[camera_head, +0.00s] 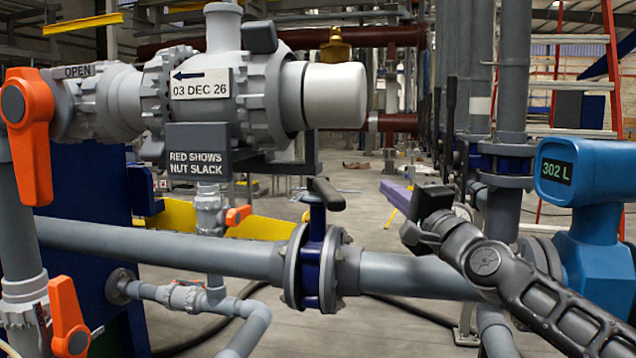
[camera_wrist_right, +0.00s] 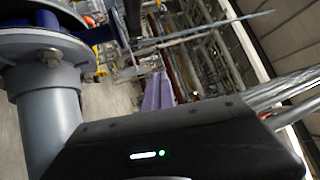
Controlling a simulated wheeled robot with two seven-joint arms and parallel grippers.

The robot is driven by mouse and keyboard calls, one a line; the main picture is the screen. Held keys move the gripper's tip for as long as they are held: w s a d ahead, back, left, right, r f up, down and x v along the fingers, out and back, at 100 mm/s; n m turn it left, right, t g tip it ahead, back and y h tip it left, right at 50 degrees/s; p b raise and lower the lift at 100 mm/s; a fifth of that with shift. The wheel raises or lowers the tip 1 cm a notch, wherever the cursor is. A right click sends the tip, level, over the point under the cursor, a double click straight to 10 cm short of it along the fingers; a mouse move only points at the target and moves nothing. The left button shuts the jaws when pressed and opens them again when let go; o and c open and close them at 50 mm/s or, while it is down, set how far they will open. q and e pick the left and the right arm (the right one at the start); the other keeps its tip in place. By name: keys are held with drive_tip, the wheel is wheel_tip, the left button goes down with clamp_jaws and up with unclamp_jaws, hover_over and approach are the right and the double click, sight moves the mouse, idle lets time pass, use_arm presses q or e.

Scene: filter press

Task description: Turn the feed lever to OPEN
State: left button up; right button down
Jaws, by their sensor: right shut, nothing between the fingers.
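A blue valve (camera_head: 317,250) sits between bolted flanges in the grey horizontal pipe, with a black lever (camera_head: 326,194) on top that slants to the right. I cannot tell from a label which one is the feed lever. My right gripper (camera_head: 422,220) is shut and empty, to the right of the black lever and apart from it. The dark gripper body (camera_wrist_right: 180,145) fills the bottom of the right wrist view; its fingertips are not clear there. My left gripper is not in view.
A blue meter (camera_head: 585,175) reading 302 L stands at the right. A grey housing (camera_head: 215,85) with a date plate and a sign (camera_head: 198,148) reading RED SHOWS NUT SLACK is above the pipe. A smaller orange lever (camera_head: 68,318) is at the lower left.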

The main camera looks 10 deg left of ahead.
drive_tip(key=shift+w+d+p, duration=0.25)
drive_tip(key=shift+w+p, duration=0.1)
drive_tip(key=shift+w, duration=0.6)
drive_tip(key=shift+w+d+p, duration=0.25)
drive_tip(key=shift+w+p, duration=0.05)
drive_tip(key=shift+w, duration=0.6)
drive_tip(key=shift+w, duration=0.1)
drive_tip(key=w+p, duration=0.2)
drive_tip(key=w, duration=0.1)
drive_tip(key=shift+w+p, duration=0.35)
drive_tip(key=c, duration=2.2)
unclamp_jaws()
